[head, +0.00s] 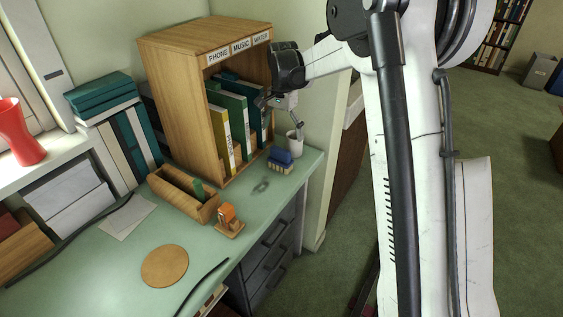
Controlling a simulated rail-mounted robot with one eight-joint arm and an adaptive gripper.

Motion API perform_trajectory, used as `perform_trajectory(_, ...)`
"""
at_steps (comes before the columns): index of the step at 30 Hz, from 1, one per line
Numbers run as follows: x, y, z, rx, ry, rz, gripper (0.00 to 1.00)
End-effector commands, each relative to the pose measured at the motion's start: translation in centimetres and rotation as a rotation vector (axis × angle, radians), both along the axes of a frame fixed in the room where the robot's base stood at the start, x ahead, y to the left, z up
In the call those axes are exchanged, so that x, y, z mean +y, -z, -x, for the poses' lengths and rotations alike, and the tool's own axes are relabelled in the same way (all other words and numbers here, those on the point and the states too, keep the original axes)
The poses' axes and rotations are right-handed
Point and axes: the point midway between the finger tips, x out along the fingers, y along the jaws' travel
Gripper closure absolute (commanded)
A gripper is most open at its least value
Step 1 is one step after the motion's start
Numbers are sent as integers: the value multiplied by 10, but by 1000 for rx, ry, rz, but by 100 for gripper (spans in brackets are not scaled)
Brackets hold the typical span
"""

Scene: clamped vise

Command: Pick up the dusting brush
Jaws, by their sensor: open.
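The dusting brush appears to be the small blue block with tan bristles (281,160) near the right end of the green desk, in front of the white cup. My gripper (281,114) is above and behind it, in front of the right side of the wooden shelf unit. The gripper's fingers are spread and nothing shows between them. It is apart from the brush; one finger is close above the cup in the picture, and I cannot tell whether they touch.
A white cup (296,142) stands just behind the brush. The wooden shelf unit (165,90) with binders is left of it. A wooden tray (180,198), a small orange-and-wood object (229,219) and a round tan mat (165,266) lie on the desk (110,275). Desk is clear between mat and paper (127,217).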

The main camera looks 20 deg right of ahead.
Motion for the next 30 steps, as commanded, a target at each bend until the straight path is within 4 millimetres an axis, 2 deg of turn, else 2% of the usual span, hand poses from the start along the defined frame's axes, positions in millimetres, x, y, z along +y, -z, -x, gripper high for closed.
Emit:
perform_trajectory(6,0,39,0,0,-1,0,8)
perform_trajectory(12,1,70,0,-1,-1,0,8)
perform_trajectory(22,2,88,0,-1,-2,0,8)
perform_trajectory(30,7,124,-1,-1,-2,0,8)
